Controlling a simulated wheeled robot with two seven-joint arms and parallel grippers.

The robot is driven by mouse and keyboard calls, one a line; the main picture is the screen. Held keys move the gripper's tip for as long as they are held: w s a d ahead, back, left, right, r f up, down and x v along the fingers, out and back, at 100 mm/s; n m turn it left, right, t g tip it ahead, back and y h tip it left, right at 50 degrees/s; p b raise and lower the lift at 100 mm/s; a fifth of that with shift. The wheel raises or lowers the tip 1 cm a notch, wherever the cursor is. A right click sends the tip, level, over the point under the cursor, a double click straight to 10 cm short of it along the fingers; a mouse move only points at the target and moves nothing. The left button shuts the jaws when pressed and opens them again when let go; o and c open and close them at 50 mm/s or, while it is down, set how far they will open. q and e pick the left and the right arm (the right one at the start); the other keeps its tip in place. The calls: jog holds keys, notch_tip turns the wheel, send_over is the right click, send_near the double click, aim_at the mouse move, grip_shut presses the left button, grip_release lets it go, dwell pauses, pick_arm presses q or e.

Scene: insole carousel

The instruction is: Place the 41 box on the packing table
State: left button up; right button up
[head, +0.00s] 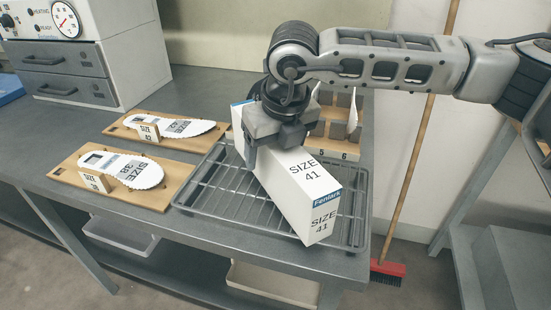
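The 41 box (300,197) is a long white carton with a blue label strip, marked SIZE 41 on its top and end. It lies at an angle over the wire rack (212,198) on the grey bench. Whether it rests on the rack or hangs just above it I cannot tell. My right gripper (272,148) comes down over the box's far half, with one finger against its left side; the other finger is hidden. It appears closed on the box. My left gripper is out of view. No table is clearly identifiable as the packing table.
Two wooden boards hold white insoles marked 42 (180,127) and 38 (129,168). A wooden slotted holder (335,145) marked 5 and 6 stands behind the box. A heater cabinet (75,60) is at back left. A red broom (388,268) leans right; a grey surface (495,215) stands far right.

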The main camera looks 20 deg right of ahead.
jog(key=c, duration=1.2)
jog(key=shift+r, duration=0.1)
jog(key=shift+c, duration=0.2)
